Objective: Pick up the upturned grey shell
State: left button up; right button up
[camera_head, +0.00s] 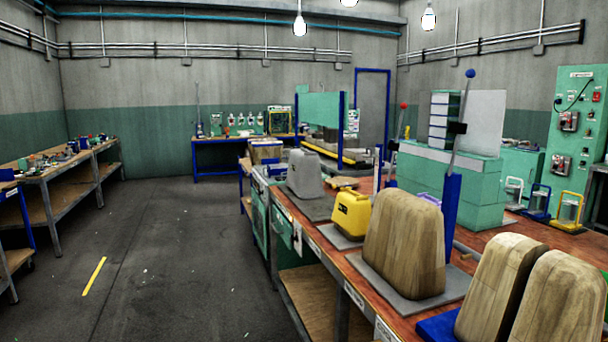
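A grey shell-like block (303,174) stands on the long wooden-topped bench (318,240), at the middle of the view. It is narrower at the top than at the bottom, and its closed outside faces me; I cannot see into it. It seems to rest on or beside a flat grey plate (318,207). Neither of my grippers shows in this view.
A yellow block (351,213), a large brown block (405,243) and two more brown blocks (498,285) (562,302) stand nearer on the bench. A blue post with a lever (452,213) rises behind them. The floor (175,245) to the left is clear.

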aim_at(304, 176)
jog(key=i+j+u, duration=0.2)
jog(key=i+u, duration=0.2)
jog(key=i, duration=0.2)
jog(key=i+u, duration=0.25)
jog(key=i, duration=2.15)
jog(key=i+z, duration=0.3)
jog(key=i, duration=0.2)
jog(key=i+j+z, duration=0.25)
jog(key=i, duration=0.25)
jog(key=i+j+z, duration=0.8)
jog(key=i, duration=0.15)
